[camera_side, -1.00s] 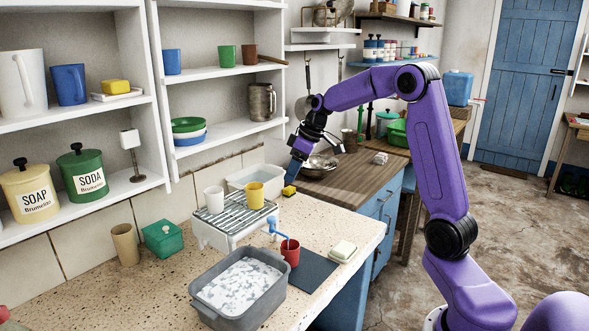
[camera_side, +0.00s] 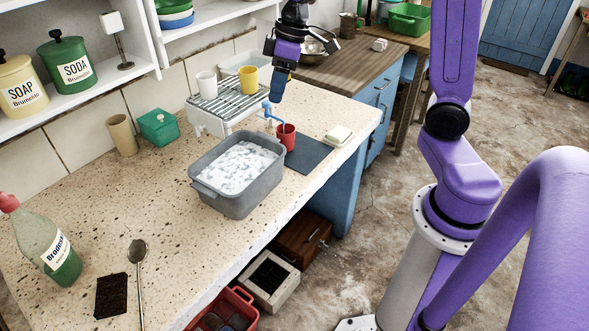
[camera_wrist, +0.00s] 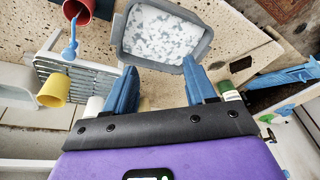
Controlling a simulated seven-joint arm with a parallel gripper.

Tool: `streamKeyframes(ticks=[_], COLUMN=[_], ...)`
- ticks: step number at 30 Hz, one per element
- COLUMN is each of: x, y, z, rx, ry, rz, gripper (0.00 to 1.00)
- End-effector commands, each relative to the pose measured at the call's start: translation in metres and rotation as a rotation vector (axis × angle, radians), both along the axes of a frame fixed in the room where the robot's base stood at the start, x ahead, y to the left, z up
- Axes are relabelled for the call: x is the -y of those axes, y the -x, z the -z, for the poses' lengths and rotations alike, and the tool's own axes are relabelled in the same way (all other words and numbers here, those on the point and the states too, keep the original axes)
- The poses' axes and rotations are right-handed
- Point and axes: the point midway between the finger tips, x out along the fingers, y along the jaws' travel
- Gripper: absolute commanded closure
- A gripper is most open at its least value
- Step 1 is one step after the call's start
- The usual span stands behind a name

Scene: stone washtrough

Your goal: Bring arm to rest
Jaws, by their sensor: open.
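My gripper (camera_side: 279,92) points down over the far part of the speckled counter (camera_side: 100,210), just right of the yellow cup (camera_side: 249,78). In the wrist view its two blue fingers (camera_wrist: 159,66) stand apart, with nothing visible between them. The grey basin (camera_wrist: 124,40) of whitish, mottled water lies beyond the fingertips there. Whether the fingertips touch anything is not clear.
A wire rack (camera_side: 222,103) holds the yellow cup and a white cup (camera_side: 207,83). A dark mat (camera_side: 308,153) with a soap bar (camera_side: 339,135) lies at right. A bottle (camera_side: 47,240), spoon (camera_side: 138,262) and dark pad (camera_side: 111,296) are at front left. Open counter lies between.

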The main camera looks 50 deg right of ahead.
Motion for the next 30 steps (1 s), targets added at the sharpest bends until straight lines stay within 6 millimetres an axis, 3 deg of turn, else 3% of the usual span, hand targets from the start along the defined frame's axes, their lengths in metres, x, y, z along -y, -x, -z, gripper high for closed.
streamKeyframes(ticks=[3, 9, 18, 24, 30], x=[-0.036, -0.070, -0.070, -0.059, -0.056], y=[0.047, 0.125, 0.228, 0.259, 0.265], z=[0.003, 0.012, 0.030, 0.038, 0.040], rx=[-0.037, -0.083, -0.110, -0.107, -0.107], ry=[0.023, 0.076, 0.169, 0.208, 0.216], rz=[-0.085, -0.213, -0.387, -0.448, -0.459], gripper=[0.44, 0.44, 0.44, 0.44, 0.44])
